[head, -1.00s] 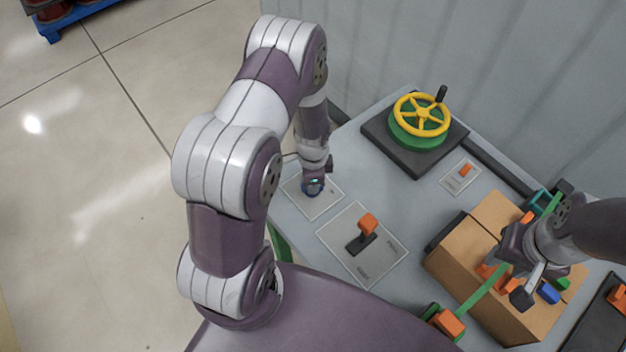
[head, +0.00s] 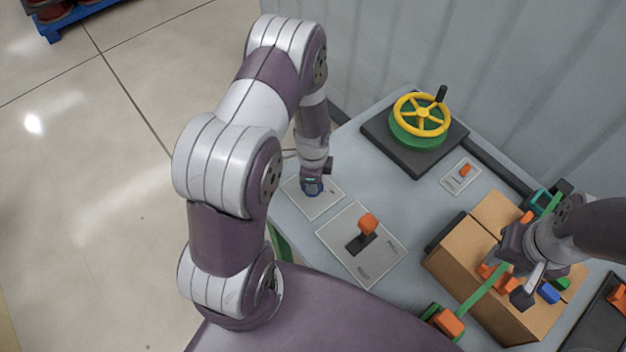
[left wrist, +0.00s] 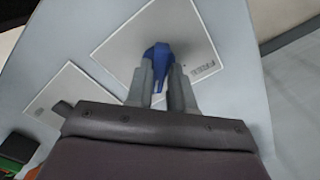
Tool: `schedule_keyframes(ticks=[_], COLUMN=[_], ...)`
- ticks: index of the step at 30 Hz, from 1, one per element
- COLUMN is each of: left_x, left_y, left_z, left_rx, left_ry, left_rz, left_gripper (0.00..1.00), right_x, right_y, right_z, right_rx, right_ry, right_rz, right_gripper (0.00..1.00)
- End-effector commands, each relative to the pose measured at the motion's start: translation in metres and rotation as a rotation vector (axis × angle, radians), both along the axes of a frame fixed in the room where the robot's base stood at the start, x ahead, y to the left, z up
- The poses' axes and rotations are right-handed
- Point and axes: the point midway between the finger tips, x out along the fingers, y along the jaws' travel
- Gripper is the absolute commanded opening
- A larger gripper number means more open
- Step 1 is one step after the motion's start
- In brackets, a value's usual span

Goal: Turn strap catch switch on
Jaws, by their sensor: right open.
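A blue knob (left wrist: 157,52) stands on a pale plate (head: 327,203) at the left of the grey table. My left gripper (left wrist: 160,75) points down at this plate, with its two fingers on either side of the blue knob and seemingly closed on it. In the head view the left gripper (head: 313,189) hides most of the knob. The lettering on the plate is too small to read surely. My right gripper (head: 536,287) is open above the cardboard box. Which switch is the strap catch switch I cannot tell from labels.
A plate with an orange-tipped lever (head: 367,224) lies close to my left gripper. Behind are a small orange switch (head: 466,170) and a yellow handwheel (head: 421,115). A cardboard box (head: 470,265) with a green strap (head: 482,290) stands at right.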

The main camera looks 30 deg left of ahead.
Motion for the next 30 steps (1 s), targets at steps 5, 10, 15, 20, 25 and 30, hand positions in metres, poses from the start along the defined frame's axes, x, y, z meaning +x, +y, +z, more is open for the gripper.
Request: schedule_keyframes(ticks=[5,10,15,20,25,30], left_x=[0.000,0.000,0.001,0.001,0.000,0.000], left_y=[0.000,0.000,0.000,0.000,0.001,0.001], left_z=[0.000,0.000,0.018,0.058,0.098,0.122], left_rx=[0.000,0.000,0.000,0.000,0.000,0.000], left_ry=[-0.001,0.001,-0.003,-0.006,-0.005,-0.002], left_rz=[0.002,0.002,0.002,0.002,0.002,0.002], left_gripper=[0.43,0.43,0.43,0.43,0.43,0.43], right_x=[0.000,0.000,0.000,0.000,0.000,0.000], right_y=[0.000,0.000,0.000,0.000,0.000,0.000], right_z=[0.000,0.000,-0.003,-0.010,-0.014,-0.016], right_rx=[0.000,0.000,0.000,0.000,0.000,0.000], right_ry=[0.000,0.000,0.000,0.000,0.000,0.000], right_rz=[0.000,0.000,0.000,0.000,0.000,0.000], right_gripper=[0.43,0.43,0.43,0.43,0.43,0.43])
